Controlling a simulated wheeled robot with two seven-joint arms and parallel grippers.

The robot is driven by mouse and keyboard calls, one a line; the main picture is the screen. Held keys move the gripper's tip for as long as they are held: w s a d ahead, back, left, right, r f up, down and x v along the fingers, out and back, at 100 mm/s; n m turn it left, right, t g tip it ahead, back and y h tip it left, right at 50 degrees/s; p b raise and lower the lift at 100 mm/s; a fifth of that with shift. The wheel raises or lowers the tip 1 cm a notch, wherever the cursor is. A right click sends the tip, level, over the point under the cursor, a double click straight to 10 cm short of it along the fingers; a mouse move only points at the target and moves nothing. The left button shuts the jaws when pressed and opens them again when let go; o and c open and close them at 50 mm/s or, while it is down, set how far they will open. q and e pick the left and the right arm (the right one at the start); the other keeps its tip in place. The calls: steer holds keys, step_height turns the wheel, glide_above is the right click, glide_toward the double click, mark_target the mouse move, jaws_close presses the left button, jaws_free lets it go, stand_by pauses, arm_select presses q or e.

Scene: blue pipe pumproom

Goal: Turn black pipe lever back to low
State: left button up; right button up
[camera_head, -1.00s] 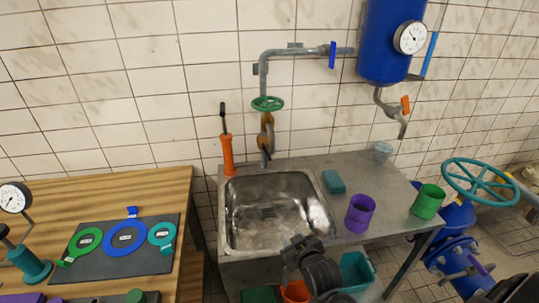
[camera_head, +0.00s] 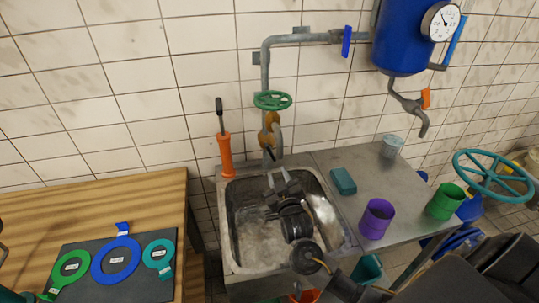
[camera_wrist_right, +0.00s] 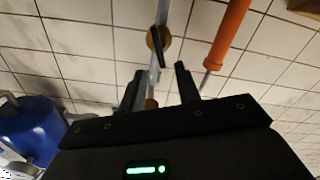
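The black pipe lever (camera_head: 268,152) is a short dark handle at the brass valve (camera_head: 270,132) on the grey vertical pipe, behind the sink.
A green handwheel (camera_head: 272,100) sits above the brass valve. An orange tool with a black handle (camera_head: 226,155) stands left of the pipe. The metal sink (camera_head: 236,225) lies below my gripper. Purple (camera_head: 376,218) and green cups (camera_head: 445,201) stand on the counter.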

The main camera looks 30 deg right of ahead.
mark_target(271, 155)
steer(key=p+x, duration=0.1)
steer(key=x, duration=0.7)
steer(key=shift+w+d+p, duration=0.3)
steer(key=shift+w+p, duration=0.05)
steer(key=shift+w+d, duration=0.15)
steer(key=shift+w, duration=0.35)
arm_select(q)
steer(key=shift+w+d+r, duration=0.1)
steer(key=shift+w+r, duration=0.2)
steer(key=shift+r, duration=0.25)
steer(key=shift+w+r, duration=0.3)
steer(key=shift+r, duration=0.2)
arm_select(e)
steer(key=shift+w, duration=0.2)
steer(key=shift+c, duration=0.2)
jaws_close()
